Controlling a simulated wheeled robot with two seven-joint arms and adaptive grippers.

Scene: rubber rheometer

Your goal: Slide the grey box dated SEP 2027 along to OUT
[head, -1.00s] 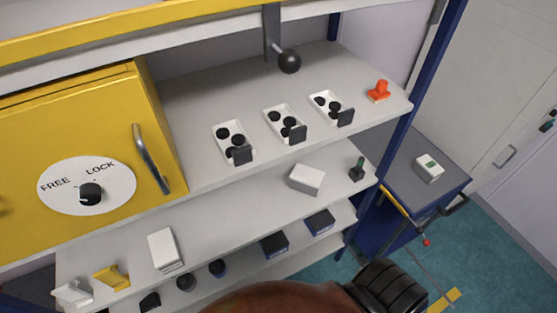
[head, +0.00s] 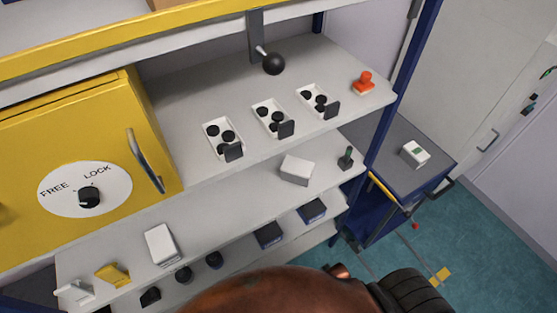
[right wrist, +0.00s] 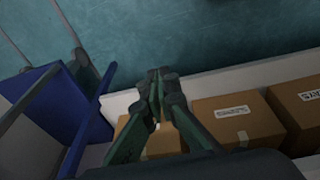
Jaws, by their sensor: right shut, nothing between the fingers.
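I cannot make out a grey box with a readable SEP 2027 date, nor an OUT mark, in either view. In the right wrist view my right gripper (right wrist: 160,82) is shut and empty, its fingertips over the edge of a pale shelf. Below and beside it are brown cardboard boxes: one (right wrist: 150,138) is partly hidden behind the fingers, one (right wrist: 237,122) has a white label, and another (right wrist: 300,108) is at the right edge. Their label text is too small to read. My left gripper is not in view.
A blue post (right wrist: 92,120) stands left of the boxes in the wrist view. The head view shows a yellow door (head: 80,130) with a FREE/LOCK dial, a white box (head: 297,170), dark blue boxes (head: 268,235) (head: 312,211) on lower shelves, and a side cabinet (head: 408,170).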

